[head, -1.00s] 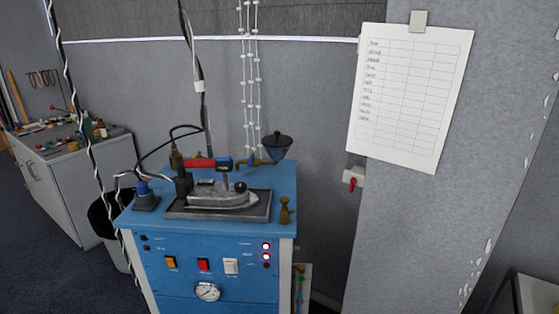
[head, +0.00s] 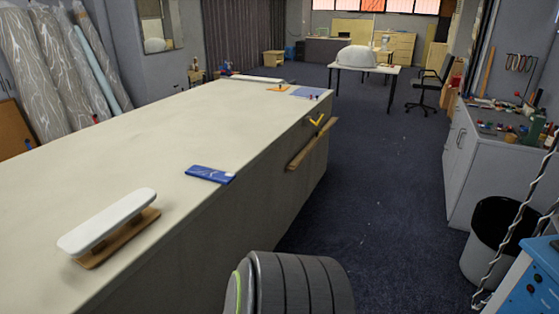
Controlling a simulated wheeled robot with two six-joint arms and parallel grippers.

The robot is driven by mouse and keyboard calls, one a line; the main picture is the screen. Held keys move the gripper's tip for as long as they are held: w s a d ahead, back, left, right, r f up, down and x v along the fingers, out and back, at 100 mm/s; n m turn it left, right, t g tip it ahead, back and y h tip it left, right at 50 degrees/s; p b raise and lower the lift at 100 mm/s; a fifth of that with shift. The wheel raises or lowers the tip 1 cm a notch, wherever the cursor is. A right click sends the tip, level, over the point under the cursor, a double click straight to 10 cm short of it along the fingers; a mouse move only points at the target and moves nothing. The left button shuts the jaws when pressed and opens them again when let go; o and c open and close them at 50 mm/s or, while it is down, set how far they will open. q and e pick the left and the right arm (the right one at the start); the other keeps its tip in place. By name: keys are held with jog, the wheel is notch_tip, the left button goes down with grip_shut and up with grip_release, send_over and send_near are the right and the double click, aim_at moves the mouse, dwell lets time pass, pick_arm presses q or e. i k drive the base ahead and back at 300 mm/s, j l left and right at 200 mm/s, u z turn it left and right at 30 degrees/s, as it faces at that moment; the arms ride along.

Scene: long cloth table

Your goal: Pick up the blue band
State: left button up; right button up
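A flat blue strip (head: 210,174), which looks like the blue band, lies on the long cloth table (head: 130,135) close to its right edge. Its right end reaches the edge. Nothing covers it. A dark ribbed part of my own body shows at the bottom of the head view, to the right of the table. Neither of my grippers is in view.
A white padded sleeve board (head: 108,222) on a wooden base stands nearer on the table. The carpet aisle (head: 380,190) right of the table is clear. A black bin (head: 497,235) and grey cabinet (head: 480,165) stand right, a blue machine (head: 535,285) lower right.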

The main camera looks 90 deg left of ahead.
aim_at(215, 176)
jog(key=u, duration=3.3)
jog(key=i+l+z, duration=0.2)
jog(key=i+z, duration=0.2)
jog(key=i+l+z, duration=0.1)
jog(key=i+z, duration=0.25)
jog(key=i+j+z, duration=0.1)
jog(key=i+z, duration=0.3)
jog(key=i, duration=0.15)
jog(key=i+l+u, duration=0.15)
jog(key=i, duration=0.3)
jog(key=i+l+u, duration=0.2)
jog(key=i, duration=0.3)
jog(key=i+l+u, duration=0.15)
jog(key=i, duration=0.3)
jog(key=i+u, duration=0.2)
jog(key=u, duration=0.25)
jog(key=i+l+u, duration=0.15)
jog(key=u, duration=0.3)
jog(key=i+l+u, duration=0.15)
jog(key=u, duration=0.35)
jog(key=i+l+u, duration=0.1)
jog(key=l+u, duration=0.35)
jog(key=j, duration=0.1)
